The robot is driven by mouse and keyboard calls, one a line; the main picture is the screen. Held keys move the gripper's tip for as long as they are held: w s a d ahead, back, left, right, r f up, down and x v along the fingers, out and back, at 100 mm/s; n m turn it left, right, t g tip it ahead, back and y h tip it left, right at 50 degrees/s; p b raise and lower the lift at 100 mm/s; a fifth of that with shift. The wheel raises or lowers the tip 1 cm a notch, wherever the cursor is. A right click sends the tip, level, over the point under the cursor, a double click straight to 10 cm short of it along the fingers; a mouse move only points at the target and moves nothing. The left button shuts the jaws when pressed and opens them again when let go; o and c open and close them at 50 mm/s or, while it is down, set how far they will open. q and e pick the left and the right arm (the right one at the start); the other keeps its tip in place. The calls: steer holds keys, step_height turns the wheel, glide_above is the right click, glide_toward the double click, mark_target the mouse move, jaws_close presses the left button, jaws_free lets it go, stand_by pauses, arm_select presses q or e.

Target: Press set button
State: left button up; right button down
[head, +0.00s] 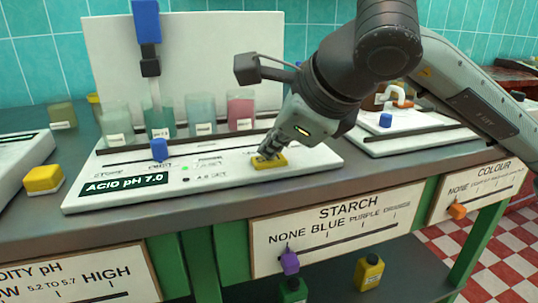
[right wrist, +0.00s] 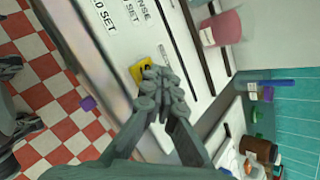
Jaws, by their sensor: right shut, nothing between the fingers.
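A white instrument panel (head: 215,182) lies on the bench, with a green-on-black display (head: 126,184) reading "ACID pH 7.0". A yellow button (head: 277,162) with dark lettering, too small to read, sits near the panel's front right; it also shows in the right wrist view (right wrist: 138,72). My right gripper (head: 268,151) points down at the button, fingers together and empty. In the right wrist view the gripper's fingertips (right wrist: 158,84) partly cover the button. I cannot tell whether they touch or press it. My left gripper is in neither view.
A blue slider knob (head: 158,150) stands left on the panel. Behind it are beakers, including a pink one (head: 240,112), and a probe with a blue top (head: 147,22). A yellow block (head: 43,179) sits left. A starch scale board (head: 330,232) hangs below the bench edge.

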mark_target(272, 161)
steer(key=shift+r, duration=0.85)
steer(key=shift+r+p, duration=1.25)
steer(key=shift+r, duration=1.3)
